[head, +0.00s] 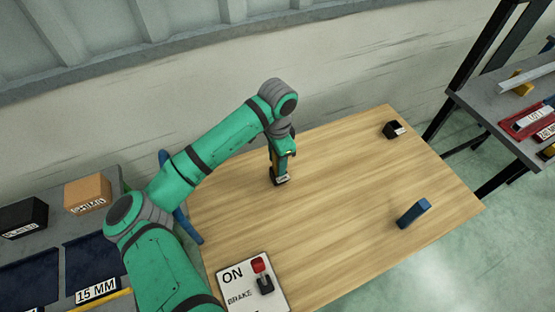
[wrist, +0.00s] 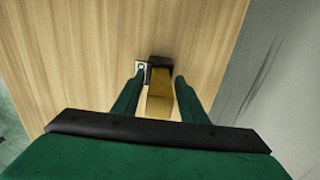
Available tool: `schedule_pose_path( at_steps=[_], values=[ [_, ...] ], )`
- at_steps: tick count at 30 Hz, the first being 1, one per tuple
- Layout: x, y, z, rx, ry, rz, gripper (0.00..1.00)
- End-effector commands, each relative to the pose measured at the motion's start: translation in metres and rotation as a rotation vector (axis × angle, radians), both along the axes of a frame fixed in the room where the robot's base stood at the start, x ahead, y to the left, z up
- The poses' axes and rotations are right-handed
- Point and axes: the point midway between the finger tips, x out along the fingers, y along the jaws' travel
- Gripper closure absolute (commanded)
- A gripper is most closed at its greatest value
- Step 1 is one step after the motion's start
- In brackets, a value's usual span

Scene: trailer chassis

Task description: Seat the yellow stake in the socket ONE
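The yellow stake (wrist: 160,102) stands roughly upright on the table, with its lower end in or right at a small black socket (wrist: 159,62). That socket also shows in the head view (head: 280,181); it has a white label whose text I cannot read clearly. My gripper (wrist: 160,78) points down around the stake, one finger on each side. Wood shows between the stake and both fingers, so the gripper appears open and not clamped on it. In the head view my gripper (head: 281,158) hides much of the stake. I cannot see how deep the stake sits.
A second black socket (head: 392,130) stands at the table's far right corner. A brake panel (head: 250,285) with a red-topped lever lies at the front left. The wooden tabletop (head: 340,195) between them is clear.

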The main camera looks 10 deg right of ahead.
Motion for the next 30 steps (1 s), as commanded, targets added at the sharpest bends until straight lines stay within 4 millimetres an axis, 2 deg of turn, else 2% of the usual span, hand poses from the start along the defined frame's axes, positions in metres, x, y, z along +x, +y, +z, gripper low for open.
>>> schedule_pose_path(
  at_steps=[9,13,17,24,30],
  values=[
    [0.0,-0.001,0.0,0.0,0.0,-0.002,0.55],
    [0.0,-0.001,0.009,-0.001,0.0,-0.003,0.55],
    [0.0,-0.002,0.028,-0.002,-0.002,-0.003,0.55],
    [0.0,0.0,0.074,-0.001,-0.001,0.001,0.55],
    [0.0,0.0,0.1,0.0,-0.001,0.001,0.55]
  ],
)
